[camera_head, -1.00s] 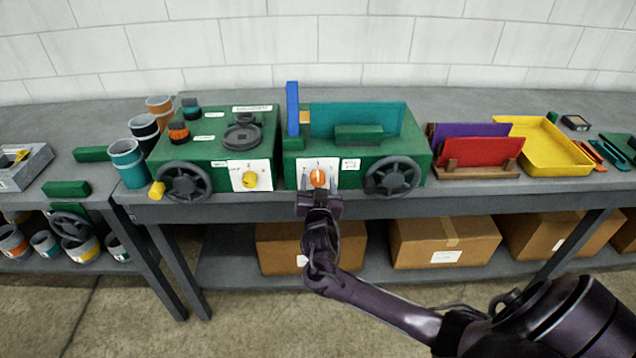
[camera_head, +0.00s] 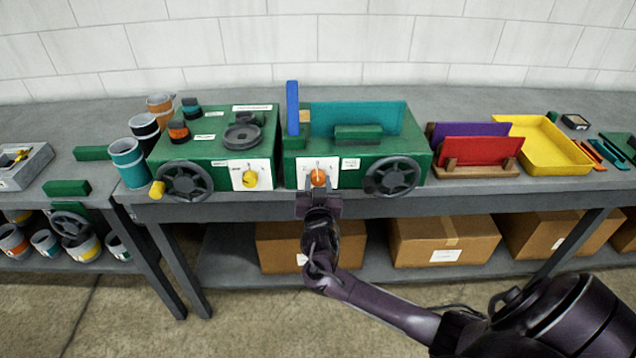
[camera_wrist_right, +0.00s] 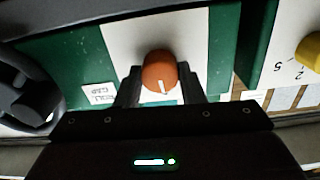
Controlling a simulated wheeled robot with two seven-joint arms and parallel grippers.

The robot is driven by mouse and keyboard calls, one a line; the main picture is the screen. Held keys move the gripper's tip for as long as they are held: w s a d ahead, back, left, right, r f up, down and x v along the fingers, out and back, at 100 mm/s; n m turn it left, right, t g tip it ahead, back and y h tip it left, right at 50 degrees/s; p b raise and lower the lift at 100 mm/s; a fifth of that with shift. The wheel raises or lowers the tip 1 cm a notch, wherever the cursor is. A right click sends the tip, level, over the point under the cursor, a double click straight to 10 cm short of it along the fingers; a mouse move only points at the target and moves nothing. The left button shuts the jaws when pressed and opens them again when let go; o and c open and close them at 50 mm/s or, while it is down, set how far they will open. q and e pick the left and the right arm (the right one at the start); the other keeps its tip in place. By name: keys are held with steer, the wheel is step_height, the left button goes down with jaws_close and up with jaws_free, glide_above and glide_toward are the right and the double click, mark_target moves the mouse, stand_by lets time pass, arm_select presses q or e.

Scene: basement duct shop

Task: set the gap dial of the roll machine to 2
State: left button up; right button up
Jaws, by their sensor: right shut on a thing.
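The roll machine (camera_head: 425,160) is a green box on the bench, with a white dial plate on its front. The gap dial (camera_head: 318,178) is an orange knob on that plate; it also shows in the right wrist view (camera_wrist_right: 158,68). A short white pointer mark shows on the knob, toward the bottom of the wrist picture. The plate's numbers are too small or covered to read. My right gripper (camera_head: 318,188) is shut on the knob, one finger at each side (camera_wrist_right: 160,88). A "ROLL GAP" label (camera_wrist_right: 100,96) sits beside the plate. My left gripper is not in view.
A dark handwheel (camera_head: 392,177) is right of the dial. A second green machine (camera_head: 205,150) with a yellow knob (camera_head: 249,179) stands to the left. A wooden rack (camera_head: 478,172) with red and purple sheets and a yellow tray (camera_head: 545,168) are to the right.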

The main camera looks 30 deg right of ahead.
steer(key=n+p, duration=0.2)
steer(key=n, duration=0.4)
steer(key=shift+r, duration=0.1)
steer(key=n+p, duration=0.1)
steer(key=n, duration=0.3)
steer(key=shift+n+p, duration=0.4)
stand_by(0.3)
steer(key=o, duration=1)
steer(key=shift+s+a+f, duration=0.25)
steer(key=shift+s+a, duration=0.05)
steer(key=shift+s, duration=0.1)
steer(key=b+v, duration=0.1)
steer(key=v, duration=0.5)
steer(key=shift+s+a, duration=0.15)
steer(key=shift+s, duration=0.25)
